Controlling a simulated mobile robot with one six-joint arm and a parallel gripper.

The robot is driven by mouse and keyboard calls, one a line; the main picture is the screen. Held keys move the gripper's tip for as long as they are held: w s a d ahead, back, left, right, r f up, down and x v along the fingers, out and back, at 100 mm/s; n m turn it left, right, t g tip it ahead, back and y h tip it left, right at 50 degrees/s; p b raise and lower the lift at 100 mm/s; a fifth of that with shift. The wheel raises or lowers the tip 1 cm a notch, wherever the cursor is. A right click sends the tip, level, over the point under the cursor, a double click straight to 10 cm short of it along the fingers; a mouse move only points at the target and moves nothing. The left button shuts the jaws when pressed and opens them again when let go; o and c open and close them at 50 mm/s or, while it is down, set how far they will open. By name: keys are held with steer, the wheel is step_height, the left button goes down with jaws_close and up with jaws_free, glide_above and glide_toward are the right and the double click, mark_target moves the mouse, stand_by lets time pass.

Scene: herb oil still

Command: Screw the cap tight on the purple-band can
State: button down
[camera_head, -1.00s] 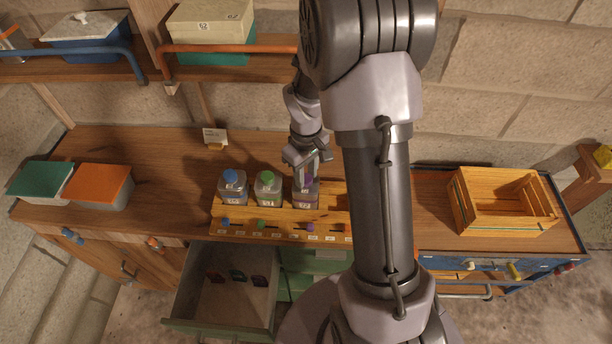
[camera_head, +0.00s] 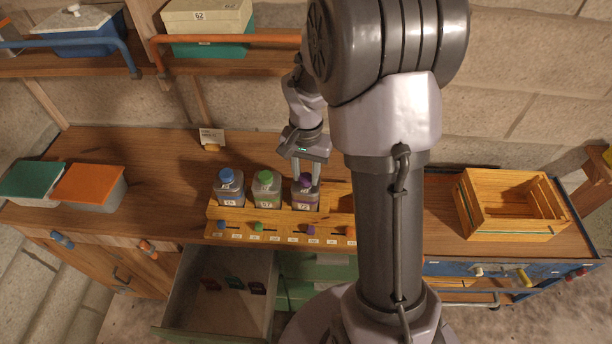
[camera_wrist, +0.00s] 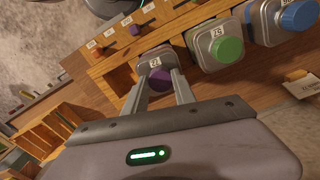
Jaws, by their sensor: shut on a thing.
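The purple-band can (camera_head: 305,198) stands at the right of a short row of square cans in the yellow wooden rack. Its purple cap (camera_wrist: 160,80) sits on the can's top and shows between my two fingers in the wrist view. My gripper (camera_head: 306,172) points down over this can and is shut on the cap. In the wrist view my gripper (camera_wrist: 159,82) has one finger on each side of the cap. How tightly the cap sits on its thread cannot be told.
The green-capped can (camera_head: 266,190) stands close beside it, then the blue-capped can (camera_head: 229,188). Small coloured pegs line the front of the rack (camera_head: 228,231). A drawer (camera_head: 225,290) is open below. A wooden crate (camera_head: 512,204) stands at the right; a small card (camera_head: 211,138) stands behind.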

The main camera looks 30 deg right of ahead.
steer(key=shift+m+b, duration=0.35)
steer(key=shift+m, duration=0.75)
steer(key=c, duration=1)
jaws_free()
steer(key=shift+d, duration=0.1)
steer(key=shift+c, duration=0.3)
